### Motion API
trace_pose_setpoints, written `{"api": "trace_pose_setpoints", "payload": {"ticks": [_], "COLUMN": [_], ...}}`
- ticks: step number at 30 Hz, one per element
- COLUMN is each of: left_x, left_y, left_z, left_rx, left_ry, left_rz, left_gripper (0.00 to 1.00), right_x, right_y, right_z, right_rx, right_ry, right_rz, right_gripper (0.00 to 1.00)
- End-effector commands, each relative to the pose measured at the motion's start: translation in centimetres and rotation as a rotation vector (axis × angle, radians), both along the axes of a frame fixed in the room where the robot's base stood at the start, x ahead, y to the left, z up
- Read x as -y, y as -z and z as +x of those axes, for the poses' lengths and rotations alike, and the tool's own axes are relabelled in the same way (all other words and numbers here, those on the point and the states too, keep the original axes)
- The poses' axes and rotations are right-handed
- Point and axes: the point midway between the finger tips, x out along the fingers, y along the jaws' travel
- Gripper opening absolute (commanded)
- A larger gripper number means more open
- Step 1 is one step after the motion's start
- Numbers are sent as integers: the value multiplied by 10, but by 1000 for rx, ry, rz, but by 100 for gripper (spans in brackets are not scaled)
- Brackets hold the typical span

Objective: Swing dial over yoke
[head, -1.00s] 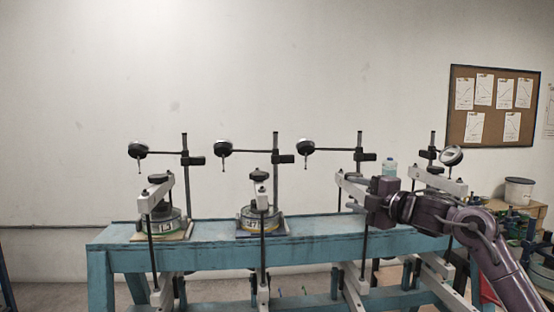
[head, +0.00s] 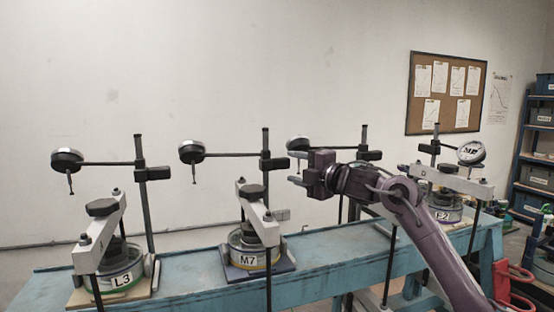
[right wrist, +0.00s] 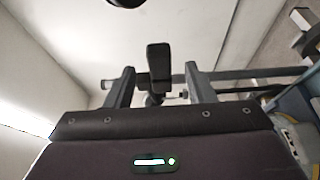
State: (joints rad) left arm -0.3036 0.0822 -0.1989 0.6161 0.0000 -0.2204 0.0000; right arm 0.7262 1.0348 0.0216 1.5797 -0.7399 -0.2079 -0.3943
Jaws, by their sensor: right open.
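Several dials hang on horizontal rods from upright posts along the blue bench in the head view: a left dial (head: 67,160), a second dial (head: 192,152), a third dial (head: 298,144) and a far-right dial (head: 471,152) whose face shows. Pale yokes stand below: a left yoke (head: 101,232), a second yoke (head: 259,214) and a far-right yoke (head: 452,182). My right gripper (head: 296,168) is open just below the third dial and hides much of that station. In the right wrist view a black block (right wrist: 158,66) shows between or beyond the open fingers (right wrist: 160,90). My left gripper is out of view.
Round labelled pots sit under the yokes: L3 (head: 120,279), M7 (head: 248,257) and E2 (head: 446,214). The blue bench (head: 195,275) runs along the wall. Shelves (head: 538,150) stand at far right. Posts and rods crowd the space around my gripper.

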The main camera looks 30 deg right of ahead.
Motion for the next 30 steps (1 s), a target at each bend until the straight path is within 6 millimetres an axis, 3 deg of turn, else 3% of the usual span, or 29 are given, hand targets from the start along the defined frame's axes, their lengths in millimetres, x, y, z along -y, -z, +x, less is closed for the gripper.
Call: {"api": "trace_pose_setpoints", "payload": {"ticks": [1,9,16,21,30], "left_x": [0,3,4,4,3], "left_y": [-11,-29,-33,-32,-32], "left_z": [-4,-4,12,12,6], "left_rx": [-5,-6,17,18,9], "left_ry": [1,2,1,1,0], "left_rz": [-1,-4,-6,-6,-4], "left_gripper": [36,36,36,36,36], "right_x": [-2,-8,-9,-9,-9], "right_y": [-7,-4,-1,0,0], "right_z": [9,47,55,55,55], "right_rx": [0,0,0,0,-1], "right_ry": [-2,0,0,0,0], "right_rz": [6,5,0,0,0], "right_gripper": [49,49,49,48,8]}}
